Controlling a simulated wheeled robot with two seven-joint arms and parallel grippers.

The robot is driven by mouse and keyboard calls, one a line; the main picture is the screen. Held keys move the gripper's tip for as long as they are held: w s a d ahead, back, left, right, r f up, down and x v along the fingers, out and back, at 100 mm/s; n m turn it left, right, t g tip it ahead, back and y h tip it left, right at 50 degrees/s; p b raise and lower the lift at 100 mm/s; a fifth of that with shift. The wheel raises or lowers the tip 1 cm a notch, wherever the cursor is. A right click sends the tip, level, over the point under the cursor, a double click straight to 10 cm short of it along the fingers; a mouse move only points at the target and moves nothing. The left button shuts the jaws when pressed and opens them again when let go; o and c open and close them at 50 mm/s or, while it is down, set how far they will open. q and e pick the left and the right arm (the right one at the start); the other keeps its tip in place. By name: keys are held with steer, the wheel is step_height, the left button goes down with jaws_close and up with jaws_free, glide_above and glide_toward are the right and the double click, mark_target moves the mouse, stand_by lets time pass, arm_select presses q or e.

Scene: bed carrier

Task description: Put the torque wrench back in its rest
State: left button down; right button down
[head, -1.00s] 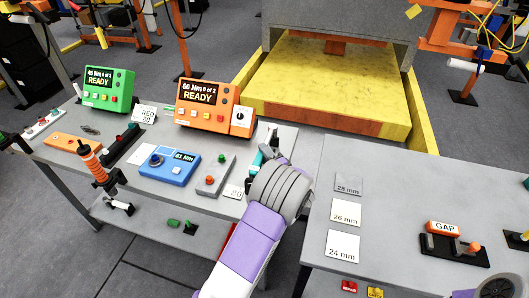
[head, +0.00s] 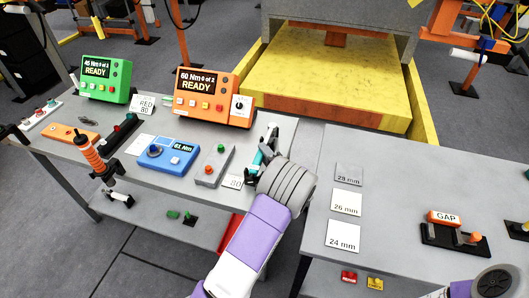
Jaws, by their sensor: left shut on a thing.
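My left gripper (head: 263,153) is over the right end of the left table, shut on a teal tool (head: 257,163). The tool is taken to be the torque wrench; my wrist and fingers hide most of it. I cannot tell whether it touches the table or a rest. A small white card marked 80 (head: 232,182) lies just left of the gripper. A black holder (head: 119,137) with red and green parts stands farther left, by a card marked RED 80 (head: 145,105). My right gripper does not show; only part of that arm is at the bottom right corner.
A grey button box (head: 214,166), a blue 61 Nm unit (head: 168,157), an orange 60 Nm controller (head: 214,98) and a green controller (head: 105,80) crowd the left table. An orange-handled tool (head: 92,155) stands at its front edge. A gap separates the right table (head: 400,190).

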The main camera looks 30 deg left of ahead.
arm_select(q)
steer(key=shift+f, duration=0.75)
stand_by(1.0)
steer(key=c, duration=0.7)
jaws_free()
steer(key=shift+f, duration=0.2)
steer(key=shift+d, duration=0.15)
steer(key=p+v, duration=0.1)
steer(key=v, duration=0.6)
steer(key=shift+s+d+r, duration=0.1)
steer(key=shift+d, duration=0.05)
